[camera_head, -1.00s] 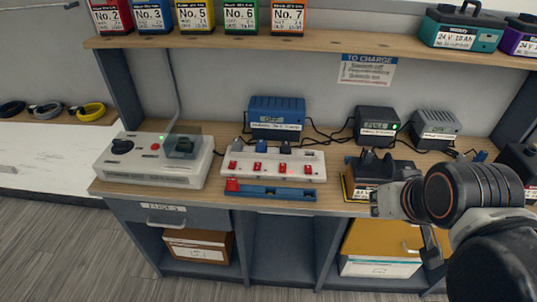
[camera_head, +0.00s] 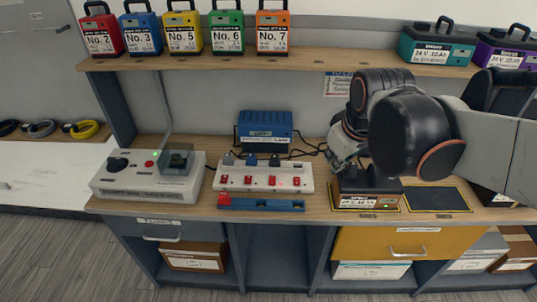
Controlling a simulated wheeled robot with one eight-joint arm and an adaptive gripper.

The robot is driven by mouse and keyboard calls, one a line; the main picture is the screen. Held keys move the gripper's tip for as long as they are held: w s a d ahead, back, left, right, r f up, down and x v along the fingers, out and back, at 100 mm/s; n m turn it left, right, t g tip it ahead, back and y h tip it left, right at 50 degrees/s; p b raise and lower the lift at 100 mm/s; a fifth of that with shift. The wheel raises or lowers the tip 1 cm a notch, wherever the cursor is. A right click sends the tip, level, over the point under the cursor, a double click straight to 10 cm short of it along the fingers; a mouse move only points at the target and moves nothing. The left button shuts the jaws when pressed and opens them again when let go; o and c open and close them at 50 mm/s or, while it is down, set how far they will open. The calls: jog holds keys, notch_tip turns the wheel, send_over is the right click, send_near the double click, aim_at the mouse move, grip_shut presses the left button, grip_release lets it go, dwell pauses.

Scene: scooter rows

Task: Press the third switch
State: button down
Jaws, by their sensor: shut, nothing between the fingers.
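The white power strip (camera_head: 307,178) lies on the bench with a row of red switches along its front. Counted from the left, the third switch (camera_head: 272,181) shows clearly with nothing over it.
A blue tray with a red block (camera_head: 265,205) lies just in front of the strip. A blue charger (camera_head: 265,128) stands behind it. A white device with a clear cover (camera_head: 150,187) is to the left. Batteries (camera_head: 183,37) line the shelf above.

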jog(key=w+a+f+n+g+p, duration=0.2)
jog(key=w+a+n+p, duration=0.35)
jog(key=w, duration=0.55)
jog(key=n+g+p, duration=0.2)
jog(key=n+p, duration=0.1)
jog(key=n, duration=0.3)
send_over(268, 179)
jog(key=s, duration=0.2)
notch_tip(268, 179, down, 8)
jog(key=shift+s, duration=0.1)
jog(key=f+b, duration=0.1)
jog(key=f, duration=0.3)
jog(key=w+f+b, duration=0.1)
jog(key=f, duration=0.4)
jog(key=f+b, duration=0.2)
jog(key=f, duration=0.2)
jog(key=shift+w+f, duration=0.35)
jog(key=shift+f, duration=0.05)
